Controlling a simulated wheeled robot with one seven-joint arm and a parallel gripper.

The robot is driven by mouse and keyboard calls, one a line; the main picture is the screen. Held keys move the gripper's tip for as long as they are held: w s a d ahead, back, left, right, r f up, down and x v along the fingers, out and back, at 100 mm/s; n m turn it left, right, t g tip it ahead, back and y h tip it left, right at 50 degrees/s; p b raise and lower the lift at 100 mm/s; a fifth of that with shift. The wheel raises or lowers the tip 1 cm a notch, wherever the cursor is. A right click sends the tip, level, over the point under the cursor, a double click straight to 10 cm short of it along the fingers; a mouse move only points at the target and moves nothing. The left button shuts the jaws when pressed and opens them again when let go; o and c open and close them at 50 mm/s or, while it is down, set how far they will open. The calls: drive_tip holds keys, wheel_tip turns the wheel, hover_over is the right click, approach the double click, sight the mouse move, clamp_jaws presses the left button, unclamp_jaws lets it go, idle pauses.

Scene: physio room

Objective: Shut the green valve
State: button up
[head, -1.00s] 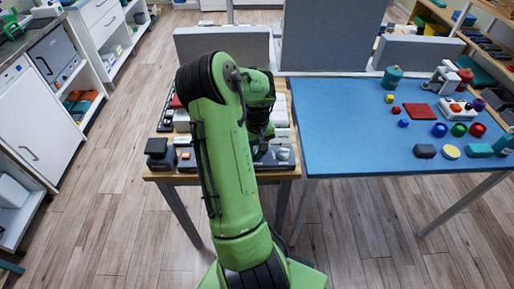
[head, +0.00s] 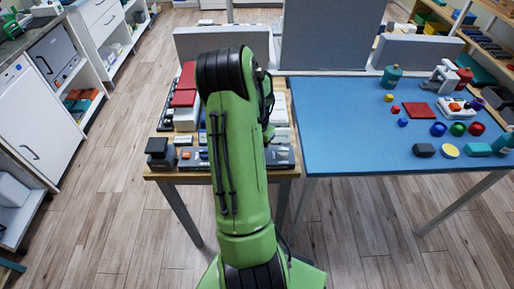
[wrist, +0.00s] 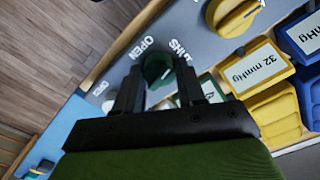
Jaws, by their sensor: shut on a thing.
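The green valve (wrist: 157,68) is a dark green round knob on a grey panel, between the printed words OPEN and SHUT in the wrist view. My gripper (wrist: 154,82) has its two dark fingers on either side of the knob, shut on it. The knob's exact turn is hard to read, as the fingers hide part of it. In the head view my green arm covers the valve and my gripper.
A yellow knob (wrist: 236,14) sits beside the green valve. Yellow and blue blocks with pressure labels, one reading 32 mmHg (wrist: 254,68), stand close by. In the head view a blue table (head: 345,125) with several small objects stands to the right.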

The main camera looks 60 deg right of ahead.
drive_tip(key=shift+m, duration=1.2)
drive_tip(key=o, duration=1.1)
drive_tip(key=shift+c, duration=0.2)
wheel_tip(320, 180, up, 16)
drive_tip(key=p, duration=0.3)
drive_tip(key=shift+f+p, duration=0.15)
drive_tip(key=shift+p, duration=0.2)
